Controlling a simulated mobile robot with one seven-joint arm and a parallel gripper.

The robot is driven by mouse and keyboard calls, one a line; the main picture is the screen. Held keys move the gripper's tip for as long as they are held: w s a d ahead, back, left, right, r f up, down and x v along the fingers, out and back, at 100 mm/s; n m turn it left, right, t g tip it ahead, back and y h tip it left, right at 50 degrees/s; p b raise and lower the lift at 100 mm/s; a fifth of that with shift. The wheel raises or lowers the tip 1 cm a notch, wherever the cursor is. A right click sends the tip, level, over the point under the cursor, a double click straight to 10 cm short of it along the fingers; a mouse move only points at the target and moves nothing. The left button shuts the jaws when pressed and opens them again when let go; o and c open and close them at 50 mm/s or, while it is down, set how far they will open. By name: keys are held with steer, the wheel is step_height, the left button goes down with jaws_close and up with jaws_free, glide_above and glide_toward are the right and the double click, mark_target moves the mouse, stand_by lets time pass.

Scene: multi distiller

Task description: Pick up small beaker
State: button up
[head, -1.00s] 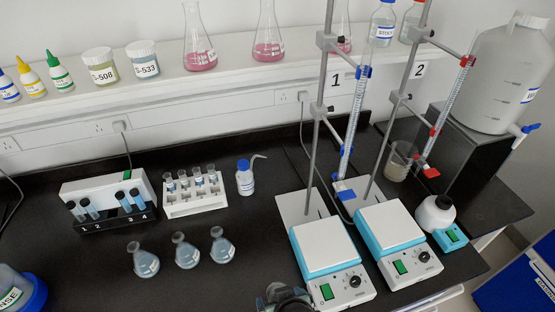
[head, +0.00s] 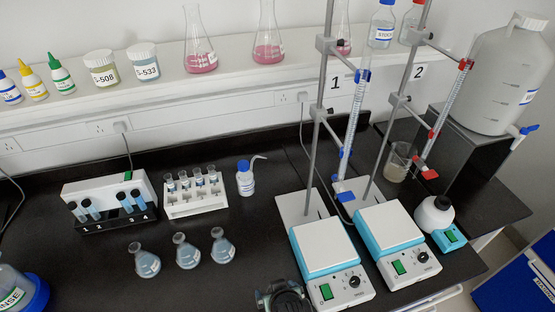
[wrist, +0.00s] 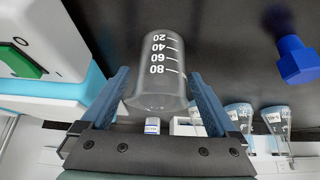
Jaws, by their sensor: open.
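The small beaker (wrist: 158,72) is clear glass with white marks from 20 to 80, upside down in the wrist view. It appears empty. My gripper (wrist: 158,78) has its two blue fingers apart, one on each side of the beaker. Whether either finger touches the glass I cannot tell. In the head view, a dark part of my arm (head: 285,297) shows at the bottom edge, left of the near hotplate; the fingers and this beaker are not visible there.
Hotplates (head: 325,245) and (head: 397,240) stand on the right; the near one's side (wrist: 40,60) is close to my gripper. Another beaker (head: 398,163) is under burette 2. A blue object (wrist: 298,60) lies right in the wrist view.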

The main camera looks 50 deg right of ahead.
steer(key=shift+c, duration=0.2)
steer(key=c, duration=1.4)
